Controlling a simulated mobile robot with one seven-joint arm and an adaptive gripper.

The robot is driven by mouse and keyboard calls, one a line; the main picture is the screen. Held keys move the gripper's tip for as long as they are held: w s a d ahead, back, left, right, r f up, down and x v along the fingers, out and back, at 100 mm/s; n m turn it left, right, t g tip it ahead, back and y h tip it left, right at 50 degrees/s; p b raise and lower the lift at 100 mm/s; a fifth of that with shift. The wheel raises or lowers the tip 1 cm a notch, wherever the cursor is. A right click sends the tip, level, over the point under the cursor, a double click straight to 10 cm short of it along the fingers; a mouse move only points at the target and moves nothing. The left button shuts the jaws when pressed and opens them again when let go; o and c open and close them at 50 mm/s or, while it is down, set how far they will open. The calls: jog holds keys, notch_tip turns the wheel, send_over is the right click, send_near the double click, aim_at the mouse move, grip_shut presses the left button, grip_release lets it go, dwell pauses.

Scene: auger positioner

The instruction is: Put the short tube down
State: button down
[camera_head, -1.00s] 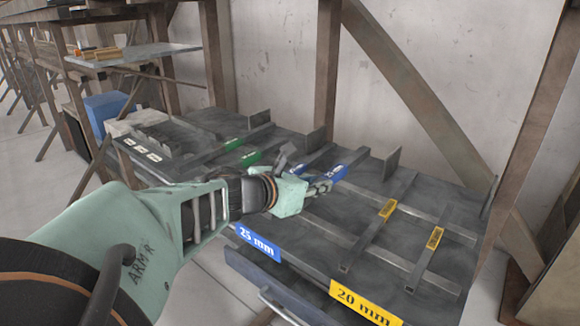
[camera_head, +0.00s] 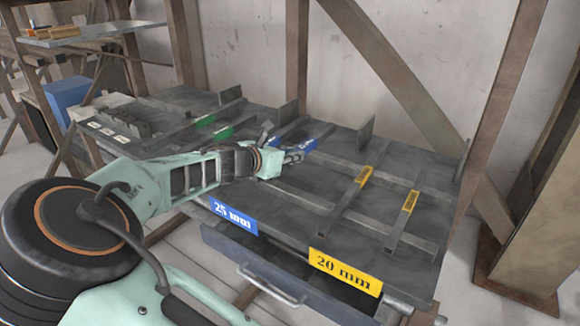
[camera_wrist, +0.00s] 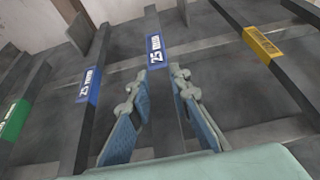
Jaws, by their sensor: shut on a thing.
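The short tube (camera_wrist: 158,52), a dark square bar with a blue "25" label, runs between the fingers of my gripper (camera_wrist: 161,92) in the wrist view. My gripper is shut on it, with one finger along each side. In the head view my gripper (camera_head: 293,156) is low over the rack table, at the blue label of this tube (camera_head: 307,145). The tube lies close to the rails there; whether it touches them I cannot tell. My gripper hides its near part. A second blue-labelled tube (camera_wrist: 87,88) lies to its left, apart from it.
Two yellow-labelled tubes (camera_head: 364,178) lie across the rails at right. Green-labelled tubes (camera_head: 205,121) lie at left. Upright plates (camera_head: 366,132) stand along the table's back. A drawer (camera_head: 275,270) is below the front edge. Wooden posts (camera_head: 297,50) rise behind.

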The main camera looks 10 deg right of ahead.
jog(key=f, duration=0.2)
jog(key=w+f, duration=0.1)
jog(key=f, duration=0.1)
jog(key=shift+d+b, duration=0.1)
jog(key=shift+b, duration=0.25)
jog(key=c, duration=1.8)
grip_release()
jog(key=shift+f, duration=0.1)
jog(key=p+v, duration=0.1)
jog(key=v, duration=1.1)
jog(key=shift+p, duration=0.35)
